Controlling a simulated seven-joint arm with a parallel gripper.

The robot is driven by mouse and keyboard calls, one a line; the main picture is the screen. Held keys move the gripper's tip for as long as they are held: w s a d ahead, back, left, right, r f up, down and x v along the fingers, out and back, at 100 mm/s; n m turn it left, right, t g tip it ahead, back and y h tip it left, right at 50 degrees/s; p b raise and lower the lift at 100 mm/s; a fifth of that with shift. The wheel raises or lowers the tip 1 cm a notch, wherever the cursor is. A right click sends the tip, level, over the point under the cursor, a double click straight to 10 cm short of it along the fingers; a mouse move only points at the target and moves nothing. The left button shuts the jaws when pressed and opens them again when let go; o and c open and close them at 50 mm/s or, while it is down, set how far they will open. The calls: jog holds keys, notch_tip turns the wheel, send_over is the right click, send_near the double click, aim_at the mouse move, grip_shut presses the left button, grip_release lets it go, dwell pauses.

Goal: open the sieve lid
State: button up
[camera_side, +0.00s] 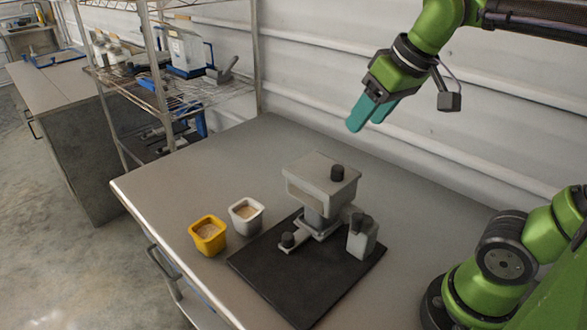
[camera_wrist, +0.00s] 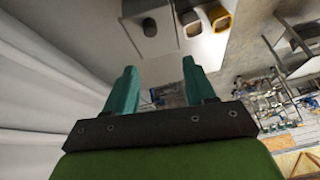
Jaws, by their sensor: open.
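The hopper (camera_side: 318,190) is a grey box on a narrower neck, standing on a black board on the table. Its flat grey lid (camera_side: 321,168) lies level on top and carries a short black knob (camera_side: 337,173). In the wrist view the lid (camera_wrist: 152,9) is at the top edge, with its black knob (camera_wrist: 149,27) beyond the fingers. My gripper (camera_side: 362,122) has teal fingers and hangs in the air above and behind the hopper, well clear of it. In the wrist view the fingers (camera_wrist: 158,78) are apart with nothing between them.
A yellow cup (camera_side: 208,247) and a white cup (camera_side: 247,228), both with pale contents, stand left of the black board (camera_side: 280,286). A small grey block with a dark top (camera_side: 362,240) stands right of the hopper. The table's back left is clear. A wire shelf stands beyond.

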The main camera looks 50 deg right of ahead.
jog(key=r, duration=0.2)
jog(key=n, duration=0.1)
send_near(339, 168)
jog(key=shift+g+h, duration=0.3)
jog(key=shift+g, duration=0.1)
jog(key=x, duration=0.9)
jog(key=shift+w+a+r, duration=0.1)
jog(key=shift+w+a, duration=0.15)
jog(key=shift+w, duration=0.1)
grip_shut()
